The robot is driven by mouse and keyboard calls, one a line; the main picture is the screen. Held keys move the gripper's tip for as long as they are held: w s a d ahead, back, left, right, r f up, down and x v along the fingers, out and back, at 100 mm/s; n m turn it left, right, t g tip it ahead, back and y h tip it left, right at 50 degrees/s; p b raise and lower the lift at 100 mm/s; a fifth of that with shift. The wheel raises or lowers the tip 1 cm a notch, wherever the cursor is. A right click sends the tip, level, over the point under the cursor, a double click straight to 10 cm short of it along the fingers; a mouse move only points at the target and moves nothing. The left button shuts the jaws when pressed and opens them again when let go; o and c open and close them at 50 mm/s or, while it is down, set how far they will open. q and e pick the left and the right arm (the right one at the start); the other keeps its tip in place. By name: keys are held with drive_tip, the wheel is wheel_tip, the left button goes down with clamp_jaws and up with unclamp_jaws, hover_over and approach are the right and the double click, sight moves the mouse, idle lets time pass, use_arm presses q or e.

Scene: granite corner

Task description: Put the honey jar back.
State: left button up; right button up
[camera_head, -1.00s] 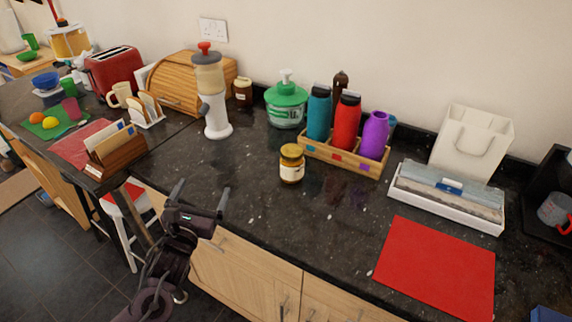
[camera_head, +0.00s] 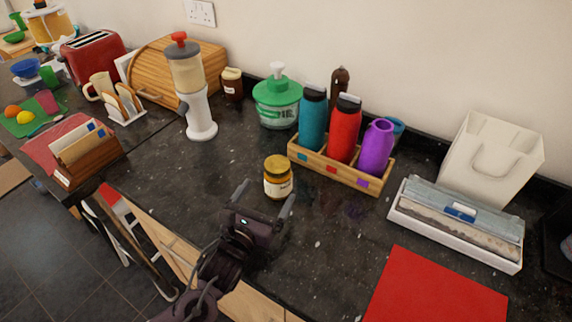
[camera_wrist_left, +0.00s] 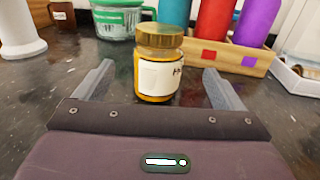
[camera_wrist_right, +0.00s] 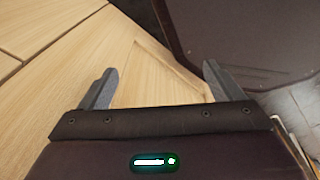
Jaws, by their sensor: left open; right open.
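The honey jar (camera_head: 278,178), with a gold lid and white label, stands upright on the dark granite counter in front of the bottle crate. My left gripper (camera_head: 262,200) is open in front of the jar, its fingers pointing at it. In the left wrist view the jar (camera_wrist_left: 158,65) stands between and just beyond the two open fingertips (camera_wrist_left: 158,78), apparently untouched. My right gripper (camera_wrist_right: 160,80) is open and empty, facing a wooden cabinet front in the right wrist view. It is not seen in the head view.
A wooden crate (camera_head: 318,168) with teal, red and purple bottles is behind the jar. A green-lidded container (camera_head: 277,103), a white grinder (camera_head: 200,120) and a brown jar (camera_head: 232,84) stand further left. A red mat (camera_head: 435,292) and white tray (camera_head: 450,240) lie right. Counter left of the jar is clear.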

sight(277, 172)
use_arm(q)
drive_tip(key=shift+w+d, duration=0.2)
drive_tip(key=shift+w, duration=0.25)
drive_tip(key=shift+w+d+r+p, duration=0.2)
drive_tip(key=shift+w+p, duration=0.1)
drive_tip(key=shift+w, duration=0.15)
drive_tip(key=shift+w+d+r+p, duration=0.1)
drive_tip(key=shift+w+r+p, duration=0.05)
drive_tip(key=shift+w+p, duration=0.2)
drive_tip(key=x, duration=0.3)
drive_tip(key=p+x, duration=0.1)
drive_tip(key=shift+w+d+f, duration=0.1)
drive_tip(key=shift+w+f, duration=0.15)
drive_tip(key=shift+w, duration=0.15)
drive_tip(key=shift+s, duration=0.1)
drive_tip(key=c, duration=1.4)
drive_tip(key=shift+r, duration=0.15)
drive_tip(key=shift+c, duration=0.3)
